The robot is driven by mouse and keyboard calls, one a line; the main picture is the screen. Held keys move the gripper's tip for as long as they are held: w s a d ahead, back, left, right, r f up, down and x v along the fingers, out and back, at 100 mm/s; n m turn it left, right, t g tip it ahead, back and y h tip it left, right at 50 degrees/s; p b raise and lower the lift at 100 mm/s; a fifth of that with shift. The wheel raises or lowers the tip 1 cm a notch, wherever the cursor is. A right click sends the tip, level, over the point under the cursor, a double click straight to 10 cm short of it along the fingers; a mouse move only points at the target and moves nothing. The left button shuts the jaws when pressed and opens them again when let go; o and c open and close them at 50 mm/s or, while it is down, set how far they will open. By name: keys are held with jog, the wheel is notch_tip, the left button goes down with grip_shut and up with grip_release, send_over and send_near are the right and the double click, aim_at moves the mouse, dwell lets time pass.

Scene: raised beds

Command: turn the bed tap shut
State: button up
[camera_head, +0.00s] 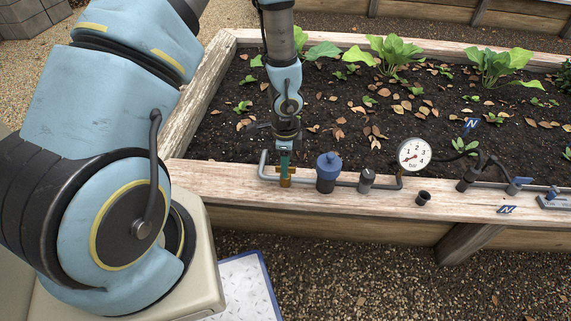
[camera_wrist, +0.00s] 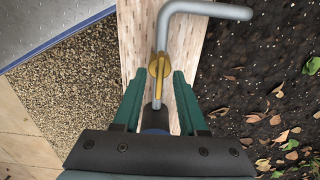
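The bed tap is a small brass fitting (camera_head: 287,183) on a grey pipe along the front board of the raised bed. In the wrist view the brass tap (camera_wrist: 159,66) has a narrow strip lying roughly along the pipe. My gripper (camera_head: 284,160) points down over the tap and partly hides it in the head view. In the wrist view its green fingers (camera_wrist: 158,76) are apart, one on each side of the pipe, with the tap between or just past their tips. I cannot tell whether either finger touches it.
A blue-capped fitting (camera_head: 328,172) stands close right of the tap. Further right are a dark fitting (camera_head: 367,179), a pressure gauge (camera_head: 413,155) and a black valve (camera_head: 468,178). The bed's wooden rim (camera_head: 225,181) runs below. Soil with plants (camera_head: 385,55) lies behind.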

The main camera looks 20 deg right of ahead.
notch_tip(320, 180, up, 11)
jog(key=p, duration=0.2)
jog(key=shift+p, duration=0.35)
dwell(0.5)
jog(key=w+a+r+n+t, duration=0.1)
jog(key=w+a+r+n, duration=0.1)
jog(key=a+r+n, duration=0.4)
jog(key=w+a+r+n, duration=0.3)
jog(key=a+r+n, duration=0.15)
jog(key=a, duration=0.35)
jog(key=s+a+r+n, duration=0.4)
jog(key=a+r+n, duration=0.5)
jog(key=a+n, duration=0.3)
notch_tip(320, 180, up, 14)
jog(key=p, duration=1.4)
jog(key=shift+d+f+t, duration=0.25)
jog(key=shift+d+t, duration=0.05)
jog(key=shift+d, duration=0.1)
